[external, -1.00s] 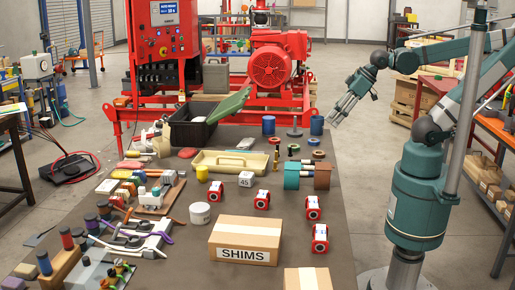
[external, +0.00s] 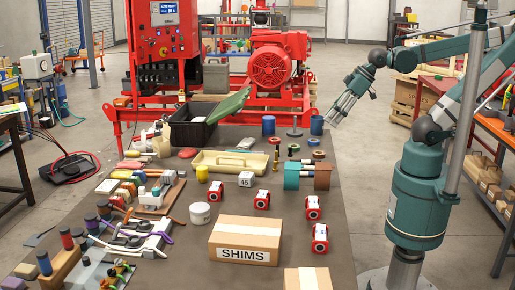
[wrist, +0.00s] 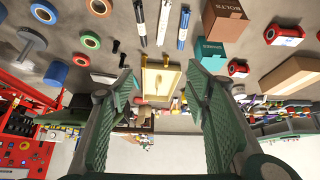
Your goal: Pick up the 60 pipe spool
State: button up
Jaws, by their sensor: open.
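Several short red-ended pipe spools with white middles lie on the dark table in the external view: one by the yellow cup (external: 215,190), one near the middle (external: 262,199), and two toward the right edge (external: 312,208) (external: 320,238). Some also show in the wrist view (wrist: 285,34) (wrist: 238,69). Their numbers are too small to read, so I cannot tell which is the 60. My gripper (external: 333,120) is open and empty, above the table's far right edge and well apart from the spools. Its two green fingers (wrist: 160,72) frame the wrist view.
A SHIMS carton (external: 245,241) stands near the front spools, with another carton (external: 307,279) at the front edge. A 45 block (external: 246,179), a white tub (external: 200,213), a cream case (external: 230,162) and teal and brown boxes (external: 291,176) stand around the spools.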

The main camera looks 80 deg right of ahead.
jog(key=w+a+r+n+g+p, duration=0.2)
jog(key=w+a+r+n+p, duration=0.15)
jog(key=w+a, duration=0.4)
jog(key=n+g+p, duration=0.5)
jog(key=n+p, duration=0.2)
jog(key=n, duration=0.6)
send_over(262, 194)
jog(key=d, duration=0.1)
notch_tip(262, 194, down, 15)
jog(key=shift+s+f, duration=0.1)
jog(key=shift+s, duration=0.05)
jog(key=shift+a+f, duration=0.4)
jog(key=shift+f, duration=0.1)
jog(key=shift+f, duration=1.3)
jog(key=shift+f, duration=0.1)
jog(key=shift+f, duration=2.5)
